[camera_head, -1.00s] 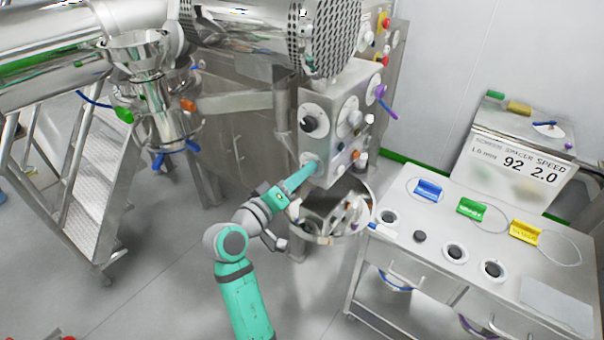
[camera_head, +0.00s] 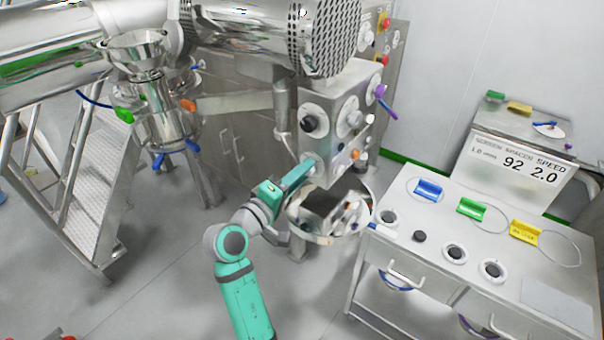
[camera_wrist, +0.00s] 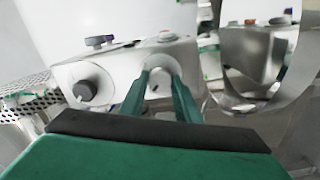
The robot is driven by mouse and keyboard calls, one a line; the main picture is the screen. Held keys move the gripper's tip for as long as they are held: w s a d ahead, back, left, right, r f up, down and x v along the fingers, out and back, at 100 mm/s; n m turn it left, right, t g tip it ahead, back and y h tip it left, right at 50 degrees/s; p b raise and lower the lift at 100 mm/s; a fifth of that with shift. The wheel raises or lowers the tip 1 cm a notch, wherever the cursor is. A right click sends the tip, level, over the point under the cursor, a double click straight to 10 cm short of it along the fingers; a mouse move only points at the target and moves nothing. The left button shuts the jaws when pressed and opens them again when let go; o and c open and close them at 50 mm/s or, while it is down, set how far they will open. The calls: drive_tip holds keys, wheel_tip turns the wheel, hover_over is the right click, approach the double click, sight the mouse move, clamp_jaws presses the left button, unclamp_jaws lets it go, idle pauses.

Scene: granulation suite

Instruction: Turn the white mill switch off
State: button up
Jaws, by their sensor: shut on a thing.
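The white mill switch (camera_wrist: 158,88) is a round white knob low on the front of a steel control box (camera_head: 338,138). In the wrist view it sits between the two green fingers of my gripper (camera_wrist: 161,80). The fingers are shut on it, one at each side. In the head view my gripper (camera_head: 306,170) reaches up to the lower front corner of the box, and its fingers mostly hide the switch. The exact angle of the switch is hard to read.
A black knob (camera_head: 310,124) sits above the switch on the same face. A steel bowl (camera_head: 318,238) hangs just below and right of my gripper. A steel bench (camera_head: 405,247) with blue, green and yellow pieces stands to the right. Steel stairs (camera_head: 100,190) stand at left.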

drive_tip(key=o, duration=1)
drive_tip(key=shift+o, duration=0.2)
drive_tip(key=shift+a, duration=0.1)
drive_tip(key=v, duration=1)
drive_tip(key=shift+s+a, duration=0.15)
drive_tip(key=shift+s, duration=0.2)
